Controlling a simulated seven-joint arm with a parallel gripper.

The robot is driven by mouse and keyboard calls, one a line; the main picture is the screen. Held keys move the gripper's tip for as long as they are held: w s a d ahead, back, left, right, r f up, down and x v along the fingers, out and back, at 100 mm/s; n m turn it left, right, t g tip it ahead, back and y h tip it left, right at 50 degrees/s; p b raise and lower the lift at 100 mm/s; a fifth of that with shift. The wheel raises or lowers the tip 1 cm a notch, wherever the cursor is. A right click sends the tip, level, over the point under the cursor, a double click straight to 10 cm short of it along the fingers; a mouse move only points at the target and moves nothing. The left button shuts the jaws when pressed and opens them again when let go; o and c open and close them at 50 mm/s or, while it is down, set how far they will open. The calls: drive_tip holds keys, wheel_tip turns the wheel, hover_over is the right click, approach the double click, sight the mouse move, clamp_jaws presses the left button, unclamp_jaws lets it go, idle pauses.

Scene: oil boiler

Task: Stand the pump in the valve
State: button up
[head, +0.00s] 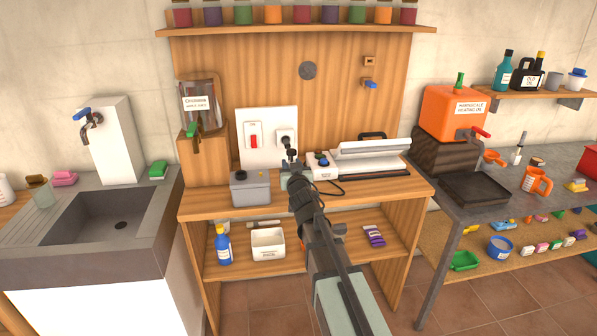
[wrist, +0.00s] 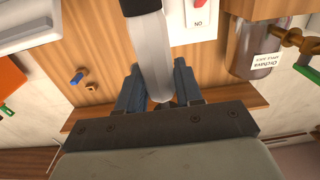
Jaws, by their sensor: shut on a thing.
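My gripper (head: 291,156) is over the wooden bench, in front of the white switch panel. In the wrist view my gripper (wrist: 158,92) is shut on a pale grey cylindrical thing (wrist: 150,55) with a dark end; I cannot tell for sure that it is the pump. In the head view it is largely hidden by my arm. No part is clearly marked as the valve. A small blue-handled tap (head: 370,84) is on the wooden back panel and also shows in the wrist view (wrist: 76,78). An orange tank (head: 453,110) with a red tap (head: 481,134) stands at right.
A grey box (head: 250,188) stands left of my gripper. A white-lidded machine (head: 370,160) is to its right. A juice dispenser (head: 199,105) stands at left, by the sink (head: 50,215). A jar shelf (head: 300,29) runs above. The lower shelf holds a white bin (head: 268,246) and bottle.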

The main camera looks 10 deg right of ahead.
drive_tip(key=w+a+r+m+g+h, duration=0.1)
drive_tip(key=w+a+r+m+h, duration=0.2)
drive_tip(key=a, duration=0.5)
drive_tip(key=w+a+r+m+g+h, duration=0.1)
drive_tip(key=w+a+r+m+h, duration=0.2)
drive_tip(key=w+a+h, duration=0.3)
drive_tip(key=w+a+r, duration=0.1)
drive_tip(key=a, duration=0.2)
drive_tip(key=shift+r, duration=0.3)
drive_tip(key=shift+f, duration=0.15)
drive_tip(key=shift+f, duration=2.3)
drive_tip(key=shift+f, duration=1.45)
drive_tip(key=o, duration=1.2)
